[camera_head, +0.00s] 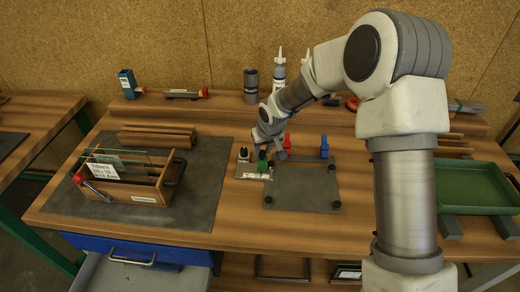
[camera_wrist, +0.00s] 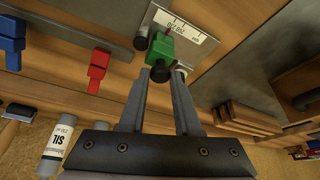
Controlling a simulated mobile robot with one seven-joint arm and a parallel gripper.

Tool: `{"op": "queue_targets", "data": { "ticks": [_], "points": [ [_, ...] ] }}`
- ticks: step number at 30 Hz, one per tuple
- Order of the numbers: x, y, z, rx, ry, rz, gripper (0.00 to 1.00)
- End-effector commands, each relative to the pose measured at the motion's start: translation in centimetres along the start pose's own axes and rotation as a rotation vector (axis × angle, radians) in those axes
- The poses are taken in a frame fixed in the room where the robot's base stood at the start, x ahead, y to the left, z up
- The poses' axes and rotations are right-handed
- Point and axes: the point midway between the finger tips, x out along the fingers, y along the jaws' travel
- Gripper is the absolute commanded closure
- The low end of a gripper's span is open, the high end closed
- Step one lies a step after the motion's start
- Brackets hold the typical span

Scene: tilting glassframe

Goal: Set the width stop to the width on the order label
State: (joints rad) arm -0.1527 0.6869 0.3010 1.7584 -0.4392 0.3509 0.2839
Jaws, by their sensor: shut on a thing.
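The green width stop (camera_head: 262,161) sits on a light scale plate (camera_head: 254,172) at the left edge of a grey board (camera_head: 302,186). In the wrist view, the green stop (camera_wrist: 164,50) stands beside the printed scale (camera_wrist: 185,33), whose figures are turned and hard to read. My gripper (camera_head: 270,152) reaches down at the stop. In the wrist view, my gripper (camera_wrist: 162,76) is shut on the stop's dark knob (camera_wrist: 160,71). The white order label (camera_head: 103,171) is on the glass-filled wooden crate (camera_head: 137,192) at left; its small print is not surely legible.
A red block (camera_head: 286,141) and a blue block (camera_head: 324,147) stand behind the board. A black post (camera_head: 243,155) is left of the stop. A green tray (camera_head: 475,187) lies at right. Bottles (camera_head: 280,75) stand at the back. The bench front is mostly free.

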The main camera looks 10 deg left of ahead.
Motion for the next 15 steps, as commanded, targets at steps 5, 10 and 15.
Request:
{"op": "queue_targets", "data": {
  "ticks": [5,10,15],
  "points": [
    [-0.02,0.54,0.15,0.003,-0.005,0.008,0.41],
    [0.00,0.39,0.11,0.002,-0.004,0.006,0.39],
    [-0.31,0.32,0.05,0.002,-0.002,0.005,0.39]
  ]
}}
